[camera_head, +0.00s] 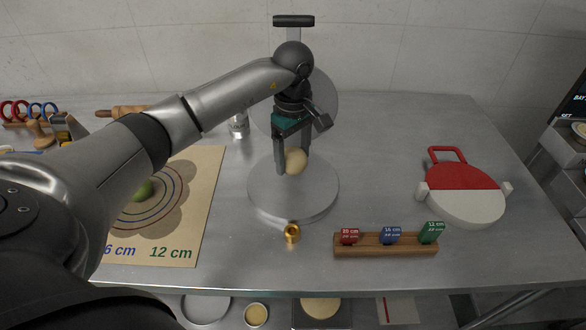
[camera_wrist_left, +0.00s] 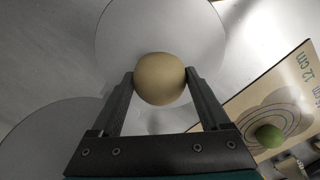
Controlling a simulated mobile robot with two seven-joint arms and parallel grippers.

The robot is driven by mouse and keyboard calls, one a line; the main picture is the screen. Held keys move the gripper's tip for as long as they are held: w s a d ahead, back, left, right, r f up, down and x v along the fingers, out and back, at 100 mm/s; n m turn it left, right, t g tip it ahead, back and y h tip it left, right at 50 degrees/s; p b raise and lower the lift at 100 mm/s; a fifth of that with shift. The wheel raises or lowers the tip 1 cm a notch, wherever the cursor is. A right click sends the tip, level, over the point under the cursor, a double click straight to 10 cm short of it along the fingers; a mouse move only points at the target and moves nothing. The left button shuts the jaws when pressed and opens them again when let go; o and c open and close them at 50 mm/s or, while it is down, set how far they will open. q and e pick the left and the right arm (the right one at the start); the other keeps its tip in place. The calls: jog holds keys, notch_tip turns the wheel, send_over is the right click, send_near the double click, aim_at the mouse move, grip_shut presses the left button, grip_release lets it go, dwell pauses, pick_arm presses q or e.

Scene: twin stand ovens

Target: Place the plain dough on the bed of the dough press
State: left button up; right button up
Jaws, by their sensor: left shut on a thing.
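The plain dough (camera_head: 296,161) is a pale beige ball. My left gripper (camera_head: 294,164) is shut on it, with one finger on each side. The dough also shows between the fingers in the left wrist view (camera_wrist_left: 160,79). The dough press has a round grey bed (camera_head: 293,205) on the steel table, with its round upper plate (camera_head: 330,100) raised behind and a black handle (camera_head: 294,20) on top. The gripper and dough are over the back part of the bed; whether the dough touches it I cannot tell. My right gripper is not in view.
A mat with printed circles (camera_head: 200,215) lies to the left, with a green dough ball (camera_head: 145,191) on it. A small brass piece (camera_head: 292,233) stands before the bed. A wooden block with coloured tags (camera_head: 386,244) and a red and white round tool (camera_head: 463,190) are to the right.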

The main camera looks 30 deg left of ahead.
aim_at(293, 168)
pick_arm(q)
notch_tip(293, 168, down, 4)
jog(key=shift+f, duration=0.2)
jog(key=o, duration=0.8)
jog(key=shift+f, duration=0.1)
jog(key=shift+o, duration=0.2)
jog(key=shift+r, duration=0.3)
notch_tip(293, 168, up, 12)
jog(key=shift+f, duration=0.1)
